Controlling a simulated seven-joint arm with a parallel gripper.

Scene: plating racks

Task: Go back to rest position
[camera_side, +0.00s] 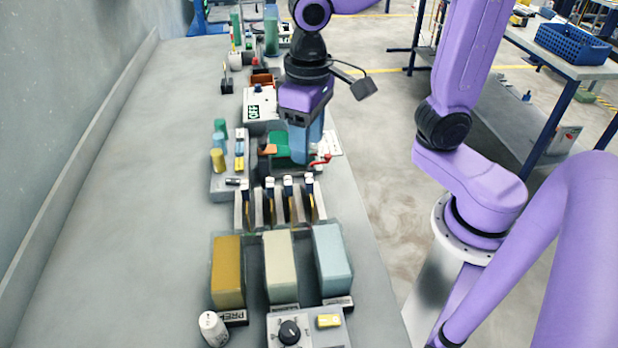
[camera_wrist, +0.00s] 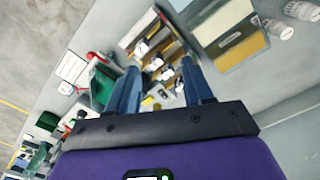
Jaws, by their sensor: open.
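My gripper (camera_side: 305,148) is open, with blue fingers below a purple body. In the side view it hangs above the bench, over the area of a green item (camera_side: 281,147) just behind the plating rack (camera_side: 266,206). In the wrist view the two blue fingers (camera_wrist: 158,88) are spread apart with nothing between them; the rack's slots (camera_wrist: 160,50) show beyond them. The rack holds several dark upright pieces with white tops. In the side view the fingertips partly hide the green item.
Ochre (camera_side: 228,272), cream (camera_side: 281,268) and pale blue (camera_side: 332,258) blocks stand in front of the rack. A dial box (camera_side: 308,332) and a white cylinder (camera_side: 213,328) are nearest. A white box reading OFF (camera_side: 256,112) stands behind. The bench's left side is clear.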

